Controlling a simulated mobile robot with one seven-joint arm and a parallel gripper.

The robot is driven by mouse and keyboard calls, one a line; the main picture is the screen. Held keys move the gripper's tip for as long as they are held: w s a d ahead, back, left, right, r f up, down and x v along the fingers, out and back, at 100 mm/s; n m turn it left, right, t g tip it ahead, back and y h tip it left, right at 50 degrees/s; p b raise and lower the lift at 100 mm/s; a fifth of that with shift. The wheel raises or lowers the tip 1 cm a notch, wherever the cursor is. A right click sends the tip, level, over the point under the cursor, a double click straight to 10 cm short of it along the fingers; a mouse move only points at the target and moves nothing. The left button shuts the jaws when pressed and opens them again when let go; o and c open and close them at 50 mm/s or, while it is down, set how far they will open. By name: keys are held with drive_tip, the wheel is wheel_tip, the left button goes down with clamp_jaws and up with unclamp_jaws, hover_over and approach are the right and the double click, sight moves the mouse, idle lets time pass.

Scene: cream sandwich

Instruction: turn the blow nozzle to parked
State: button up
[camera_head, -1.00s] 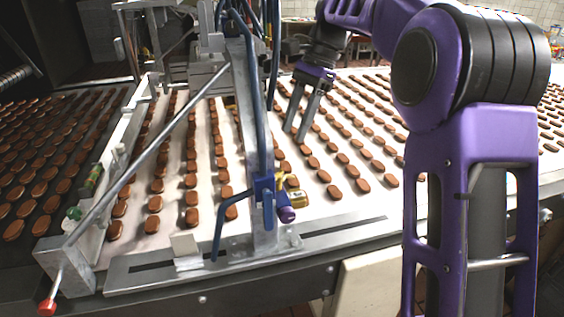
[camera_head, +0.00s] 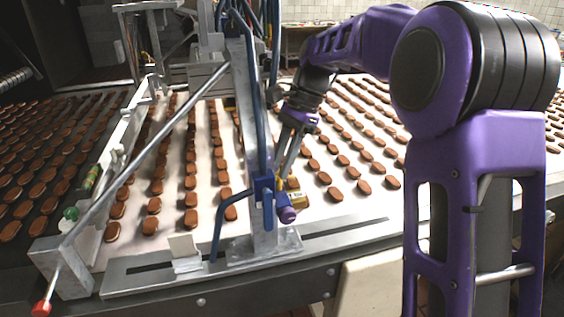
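A blue fitting (camera_head: 264,189) is clamped on the upright metal post, with a blue hose running into it. A small brass-yellow part (camera_head: 296,198) and a purple knob-like end (camera_head: 288,215) stick out on its right side; this looks like the blow nozzle. My gripper (camera_head: 285,172) points down just above and behind the brass part. Its two grey fingers show a narrow gap between them, with nothing seen in it. The fingertips are partly hidden near the fitting, so I cannot tell whether they touch it.
The pale conveyor belt (camera_head: 345,215) carries rows of brown biscuits under my gripper. A slotted metal rail (camera_head: 345,230) runs along its front edge. The metal post (camera_head: 252,110), blue hoses and a slanted rod (camera_head: 150,145) stand close on the left.

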clamp_jaws()
idle(1.2)
drive_tip(key=shift+o, duration=1.9)
unclamp_jaws()
drive_tip(key=shift+r, duration=0.1)
drive_tip(key=p+v, duration=0.1)
drive_tip(key=v, duration=1.6)
drive_tip(key=shift+s+r, duration=0.1)
drive_tip(key=shift+r, duration=0.05)
